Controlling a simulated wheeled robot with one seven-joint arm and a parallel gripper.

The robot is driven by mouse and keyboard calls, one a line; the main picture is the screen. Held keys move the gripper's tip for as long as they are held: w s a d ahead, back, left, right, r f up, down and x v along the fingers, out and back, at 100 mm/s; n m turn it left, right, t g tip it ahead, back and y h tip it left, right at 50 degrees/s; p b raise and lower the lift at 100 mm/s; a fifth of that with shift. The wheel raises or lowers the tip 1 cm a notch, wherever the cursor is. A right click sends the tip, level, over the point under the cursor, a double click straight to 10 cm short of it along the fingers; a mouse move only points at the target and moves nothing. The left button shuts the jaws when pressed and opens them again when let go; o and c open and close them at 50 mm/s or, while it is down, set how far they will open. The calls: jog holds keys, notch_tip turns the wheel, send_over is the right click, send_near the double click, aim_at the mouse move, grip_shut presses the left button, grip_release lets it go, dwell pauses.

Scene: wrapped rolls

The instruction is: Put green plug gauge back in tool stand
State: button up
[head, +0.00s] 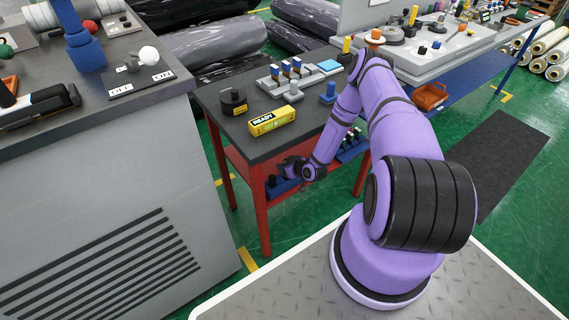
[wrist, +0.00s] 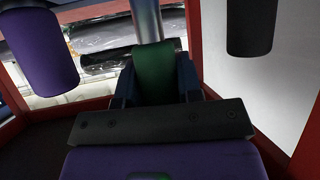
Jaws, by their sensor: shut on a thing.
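The green plug gauge shows in the wrist view as a green handle (wrist: 153,78) with a shiny metal cylinder (wrist: 146,20) beyond it. My gripper (wrist: 157,66) is shut on the green handle, with a dark finger on each side. In the head view my gripper (head: 289,168) is low at the front of the red table, by its lower shelf. The gauge cannot be made out there. Another blue holder (head: 351,146) is on the shelf to the right, partly behind my arm.
The dark tabletop (head: 222,121) above carries a yellow READY box (head: 271,121), a black round part (head: 233,101) and a grey rack (head: 290,78). Red posts frame the shelf. In the wrist view a purple rounded piece (wrist: 38,55) and a dark one (wrist: 252,25) flank the gauge.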

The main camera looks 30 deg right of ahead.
jog(key=shift+f, duration=1.35)
jog(key=o, duration=1)
jog(key=shift+c, duration=0.2)
jog(key=shift+s, duration=0.1)
jog(key=s+d, duration=0.2)
jog(key=s, duration=0.6)
jog(key=shift+s, duration=0.3)
